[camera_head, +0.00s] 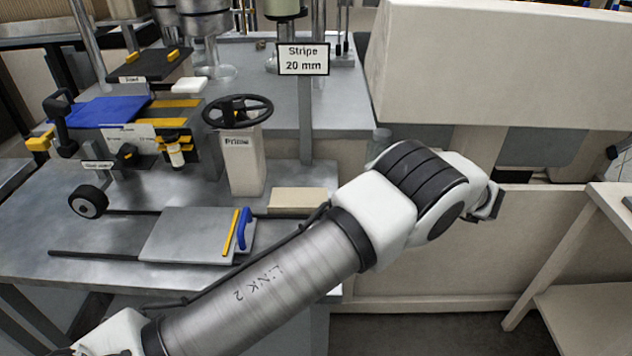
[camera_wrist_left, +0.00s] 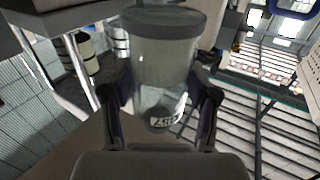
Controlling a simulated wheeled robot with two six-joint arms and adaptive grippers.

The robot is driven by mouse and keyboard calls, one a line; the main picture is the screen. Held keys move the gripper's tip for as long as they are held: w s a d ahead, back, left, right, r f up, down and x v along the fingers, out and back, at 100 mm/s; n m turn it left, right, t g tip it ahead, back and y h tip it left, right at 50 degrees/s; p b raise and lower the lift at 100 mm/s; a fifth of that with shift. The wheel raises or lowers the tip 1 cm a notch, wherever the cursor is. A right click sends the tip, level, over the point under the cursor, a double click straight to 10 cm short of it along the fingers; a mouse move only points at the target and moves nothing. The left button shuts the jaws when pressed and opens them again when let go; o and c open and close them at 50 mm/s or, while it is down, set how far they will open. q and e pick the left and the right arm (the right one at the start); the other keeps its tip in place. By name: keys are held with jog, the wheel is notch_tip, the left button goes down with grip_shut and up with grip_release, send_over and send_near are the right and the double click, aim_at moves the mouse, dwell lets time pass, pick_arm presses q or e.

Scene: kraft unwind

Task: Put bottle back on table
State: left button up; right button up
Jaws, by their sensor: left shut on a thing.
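The bottle (camera_wrist_left: 163,62) is a translucent grey container with a wide dark top and a small printed label low on its side. In the left wrist view it fills the middle, between the two dark fingers of my left gripper (camera_wrist_left: 160,95), which is shut on it. In the head view a small grey piece, perhaps the bottle's top (camera_head: 381,138), shows just behind my left wrist; the left gripper's fingers are hidden there by my arm. My right gripper is in neither view. The grey metal table (camera_head: 110,240) lies left of my left wrist.
On the table stand a "Prime" post with a black handwheel (camera_head: 238,110), a grey plate with a blue handle (camera_head: 185,235), a black roller (camera_head: 88,202) and a tan block (camera_head: 298,200). A "Stripe 20 mm" sign (camera_head: 303,59) rises behind. A large beige box (camera_head: 500,65) is at upper right.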

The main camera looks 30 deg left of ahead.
pick_arm(q)
jog(key=shift+s+a+f+b, duration=0.25)
jog(key=shift+f+b, duration=0.2)
jog(key=shift+b, duration=0.45)
jog(key=shift+s+a+r, duration=0.25)
jog(key=shift+a+r, duration=0.45)
jog(key=shift+r, duration=0.05)
jog(key=a+p, duration=0.1)
jog(key=a, duration=1.2)
jog(key=shift+s+a+f+p, duration=0.1)
jog(key=shift+s+a+p, duration=0.05)
jog(key=shift+a+p, duration=0.25)
notch_tip(320, 180, down, 4)
jog(key=shift+r, duration=0.2)
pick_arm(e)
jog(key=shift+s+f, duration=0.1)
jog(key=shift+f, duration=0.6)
pick_arm(q)
jog(key=shift+f, duration=0.1)
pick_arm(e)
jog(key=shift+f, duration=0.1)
pick_arm(q)
jog(key=o, duration=1.4)
